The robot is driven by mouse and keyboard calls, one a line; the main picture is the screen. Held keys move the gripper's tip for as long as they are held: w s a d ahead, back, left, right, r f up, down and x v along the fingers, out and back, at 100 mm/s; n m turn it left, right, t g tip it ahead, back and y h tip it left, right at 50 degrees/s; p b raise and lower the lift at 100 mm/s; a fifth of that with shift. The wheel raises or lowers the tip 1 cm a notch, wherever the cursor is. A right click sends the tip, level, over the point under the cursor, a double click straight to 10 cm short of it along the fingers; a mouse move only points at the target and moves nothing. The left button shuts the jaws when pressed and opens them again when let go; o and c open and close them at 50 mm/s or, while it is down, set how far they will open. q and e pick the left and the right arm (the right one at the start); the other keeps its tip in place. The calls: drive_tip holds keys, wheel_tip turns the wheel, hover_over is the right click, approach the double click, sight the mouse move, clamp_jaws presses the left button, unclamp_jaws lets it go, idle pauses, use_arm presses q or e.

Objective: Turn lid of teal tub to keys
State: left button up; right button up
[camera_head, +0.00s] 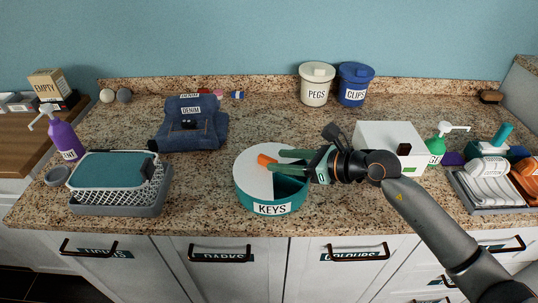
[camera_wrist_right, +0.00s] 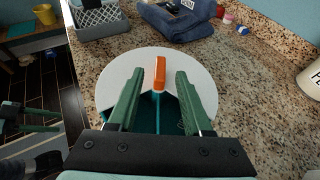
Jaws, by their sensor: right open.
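The teal tub (camera_head: 257,200) stands upright on the counter with a KEYS label (camera_head: 272,209) on its front. Its round white lid (camera_head: 255,180) has a wedge-shaped opening at the right front, showing the dark inside and a divider. An orange handle (camera_head: 266,160) stands on the lid; it also shows in the right wrist view (camera_wrist_right: 159,75). My right gripper (camera_wrist_right: 160,80) is open over the lid, its green fingers on either side of the handle with gaps. A dark shape with greenish fingers, seemingly my left gripper (camera_wrist_right: 42,118), is at the right wrist view's left edge, its opening unclear.
A white box (camera_head: 388,140) stands behind my right wrist. Folded denim (camera_head: 190,130) lies behind the tub, and a basket (camera_head: 118,190) is to the left. PEGS (camera_head: 314,88) and CLIPS (camera_head: 354,88) canisters stand at the back. Bare counter surrounds the tub's left side.

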sight(271, 159)
drive_tip(key=shift+x, duration=2.25)
clamp_jaws()
